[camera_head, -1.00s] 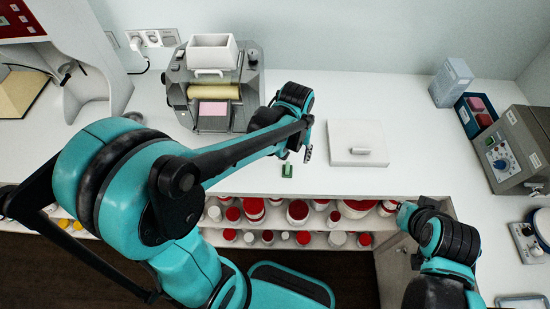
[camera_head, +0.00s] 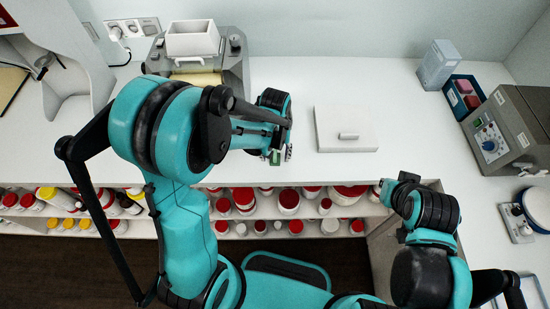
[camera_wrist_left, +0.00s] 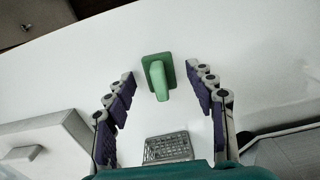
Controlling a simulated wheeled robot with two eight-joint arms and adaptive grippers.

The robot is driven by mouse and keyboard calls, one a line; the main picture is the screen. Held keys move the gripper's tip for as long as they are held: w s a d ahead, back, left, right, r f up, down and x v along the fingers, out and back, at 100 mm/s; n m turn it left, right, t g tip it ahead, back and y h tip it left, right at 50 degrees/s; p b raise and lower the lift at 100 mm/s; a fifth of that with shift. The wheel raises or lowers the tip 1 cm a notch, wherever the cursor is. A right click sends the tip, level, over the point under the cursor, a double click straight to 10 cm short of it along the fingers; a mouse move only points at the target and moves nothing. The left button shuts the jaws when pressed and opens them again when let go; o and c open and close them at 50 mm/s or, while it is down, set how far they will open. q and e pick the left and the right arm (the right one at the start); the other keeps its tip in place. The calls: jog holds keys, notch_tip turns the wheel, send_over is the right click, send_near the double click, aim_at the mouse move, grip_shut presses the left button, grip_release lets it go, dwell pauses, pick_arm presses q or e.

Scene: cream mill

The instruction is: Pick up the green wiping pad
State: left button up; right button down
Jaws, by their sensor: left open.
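The green wiping pad (camera_wrist_left: 157,76) lies on the white bench top in the left wrist view, with its raised grip showing. In the head view it shows as a small green piece (camera_head: 275,158) near the bench's front edge, partly hidden by my left gripper (camera_head: 277,155). In the wrist view my left gripper (camera_wrist_left: 160,85) is open, its purple-lined fingers on either side of the pad and apart from it. My right gripper (camera_head: 392,190) is low at the right, in front of the bench; its jaws are too unclear to judge.
A grey roller mill (camera_head: 235,65) with a white hopper stands behind my left arm. A flat white box (camera_head: 346,129) lies right of my left gripper. A grey control unit (camera_head: 505,130) and a blue tray (camera_head: 470,97) stand at the right. Jars fill the shelf below (camera_head: 290,200).

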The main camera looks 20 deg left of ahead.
aim_at(276, 155)
pick_arm(q)
jog(key=c, duration=1.1)
jog(key=shift+r, duration=0.15)
jog(key=shift+r, duration=0.3)
jog(key=r, duration=0.1)
jog(key=r+p, duration=0.1)
jog(key=r, duration=0.2)
jog(key=shift+s+d+p, duration=0.15)
jog(key=shift+d+p, duration=0.1)
jog(key=shift+p, duration=0.15)
jog(key=s+d+r, duration=0.2)
jog(key=d, duration=0.1)
jog(key=s+d+r+p, duration=0.1)
jog(key=s+d+r, duration=0.1)
jog(key=d, duration=0.1)
jog(key=s+d+r+p, duration=0.1)
jog(key=s+d+r, duration=0.1)
jog(key=d, duration=0.1)
jog(key=shift+d+r, duration=0.1)
jog(key=shift+d, duration=0.05)
